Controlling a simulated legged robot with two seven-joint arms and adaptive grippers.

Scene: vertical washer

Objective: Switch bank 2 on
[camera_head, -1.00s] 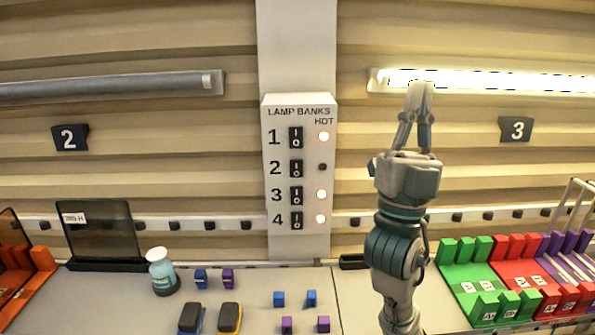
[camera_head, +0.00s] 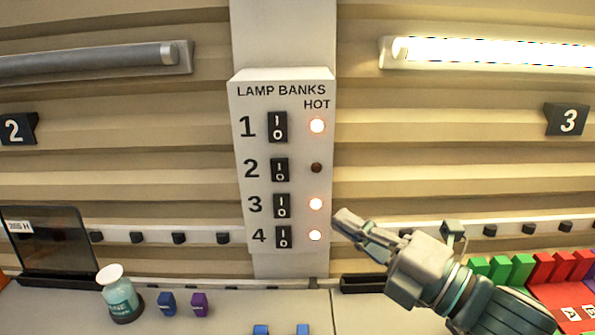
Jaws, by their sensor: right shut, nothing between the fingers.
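The lamp bank panel (camera_head: 285,90) is a white box on the post, with rocker switches numbered 1 to 4 and a HOT light beside each. The bank 2 switch (camera_head: 280,169) is black, and its light (camera_head: 316,167) is dark. The lights for banks 1 (camera_head: 317,125), 3 (camera_head: 316,203) and 4 (camera_head: 315,235) glow. My right gripper (camera_head: 345,217) is shut and empty, its tips pointing left, just right of the panel near the lights of banks 3 and 4. It looks apart from the switches; its depth is unclear. My left gripper is out of view.
The lamp tube (camera_head: 90,60) at left is dark; the tube (camera_head: 490,52) at right is lit. A bottle (camera_head: 119,295), blue and purple blocks, a dark screen (camera_head: 45,240) and coloured racks (camera_head: 512,268) stand below. Space in front of the panel's switches is clear.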

